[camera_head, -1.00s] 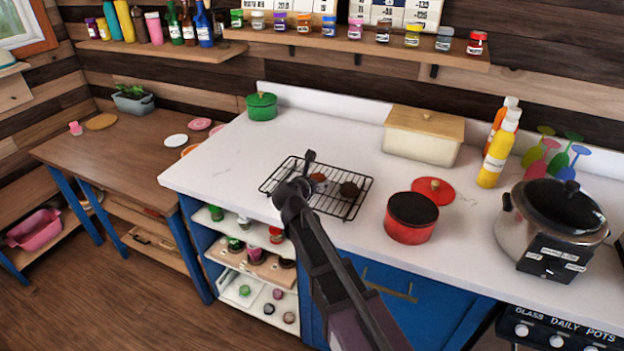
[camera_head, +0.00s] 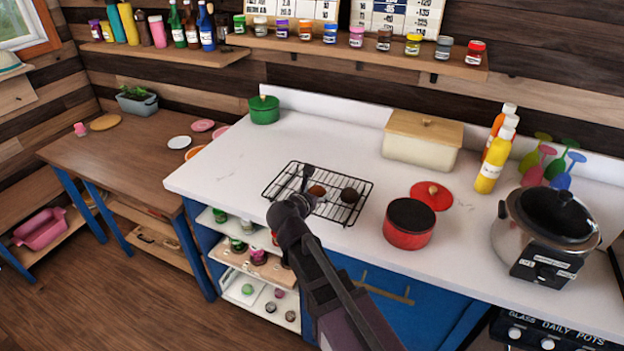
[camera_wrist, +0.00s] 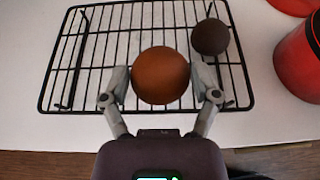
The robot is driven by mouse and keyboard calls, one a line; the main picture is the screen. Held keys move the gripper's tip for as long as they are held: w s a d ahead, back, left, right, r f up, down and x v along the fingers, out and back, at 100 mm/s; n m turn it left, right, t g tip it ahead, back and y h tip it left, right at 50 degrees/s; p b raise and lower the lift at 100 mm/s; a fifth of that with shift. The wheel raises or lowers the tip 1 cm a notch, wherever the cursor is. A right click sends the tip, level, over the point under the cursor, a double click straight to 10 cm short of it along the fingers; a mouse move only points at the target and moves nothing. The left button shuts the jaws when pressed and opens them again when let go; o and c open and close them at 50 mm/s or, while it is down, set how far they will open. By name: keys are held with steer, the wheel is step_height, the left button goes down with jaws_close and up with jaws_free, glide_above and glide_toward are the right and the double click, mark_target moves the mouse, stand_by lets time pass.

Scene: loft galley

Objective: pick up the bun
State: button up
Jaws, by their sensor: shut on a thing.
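The bun (camera_wrist: 160,75) is a round, orange-brown ball between my gripper's two fingers in the wrist view, over the wire rack. In the head view the bun (camera_head: 317,191) shows just past my wrist, partly hidden by it. My gripper (camera_wrist: 160,83) is shut on the bun, one finger on each side. In the head view my wrist covers most of the gripper (camera_head: 309,186). I cannot tell whether the bun still touches the rack.
The black wire rack (camera_head: 275,183) lies on the white counter (camera_head: 240,150). A dark round thing (camera_wrist: 210,36) sits on it, right of the bun. A red pot (camera_head: 410,230) and red lid (camera_head: 430,195) stand to the right. The counter left of the rack is clear.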

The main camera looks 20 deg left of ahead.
steer(key=s+d, duration=0.2)
steer(key=s, duration=0.5)
steer(key=shift+s+r+p, duration=0.15)
steer(key=shift+r+p, duration=0.15)
steer(key=shift+r, duration=0.05)
steer(key=shift+s, duration=0.1)
stand_by(0.4)
